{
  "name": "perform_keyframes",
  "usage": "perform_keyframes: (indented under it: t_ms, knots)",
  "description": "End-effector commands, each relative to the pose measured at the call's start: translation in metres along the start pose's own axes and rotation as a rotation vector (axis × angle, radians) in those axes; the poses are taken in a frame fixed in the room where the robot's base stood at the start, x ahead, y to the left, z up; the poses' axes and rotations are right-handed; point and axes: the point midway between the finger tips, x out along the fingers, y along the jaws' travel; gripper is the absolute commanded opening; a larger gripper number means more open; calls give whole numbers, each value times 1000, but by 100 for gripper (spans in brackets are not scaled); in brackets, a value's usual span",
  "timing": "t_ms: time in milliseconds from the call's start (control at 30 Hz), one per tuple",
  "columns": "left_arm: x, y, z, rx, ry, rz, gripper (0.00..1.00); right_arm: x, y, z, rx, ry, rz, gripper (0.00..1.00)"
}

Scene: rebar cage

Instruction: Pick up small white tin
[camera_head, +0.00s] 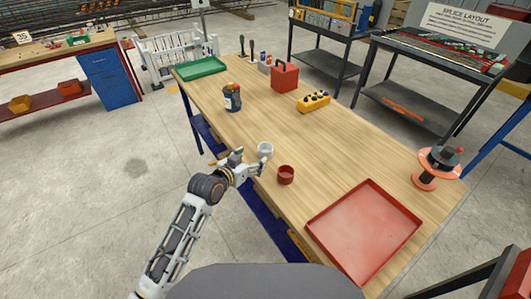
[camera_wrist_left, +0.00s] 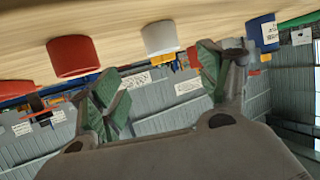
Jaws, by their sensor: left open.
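The small white tin (camera_head: 265,150) stands on the wooden table (camera_head: 340,140), near its left edge. In the left wrist view the white tin (camera_wrist_left: 160,37) shows beyond the gap between the fingers, nearer the right finger. My left gripper (camera_head: 250,165) is at the table edge, just left of and in front of the tin. In the left wrist view my left gripper (camera_wrist_left: 155,95) has its green-padded fingers wide apart with nothing between them. I cannot tell from these views whether a finger touches the tin. My right gripper is not in view.
A dark red cup (camera_head: 286,174) stands close to the tin on the right and also shows in the left wrist view (camera_wrist_left: 72,56).

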Motion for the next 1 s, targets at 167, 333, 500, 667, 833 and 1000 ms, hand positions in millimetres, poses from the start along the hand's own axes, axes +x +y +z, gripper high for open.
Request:
perform_keyframes:
  t_ms: [167,333,500,667,833,1000]
  knots:
    - [17,0,-1,0,0,0,76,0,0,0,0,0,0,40]
    - [33,0,-1,1,1,0,76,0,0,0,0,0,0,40]
    - [48,0,-1,0,1,0,76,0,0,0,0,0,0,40]
    - [62,-1,-1,0,1,0,76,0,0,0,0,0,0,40]
    - [72,0,-1,1,1,0,76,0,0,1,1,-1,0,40]
    - [74,0,-1,1,0,0,76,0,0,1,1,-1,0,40]
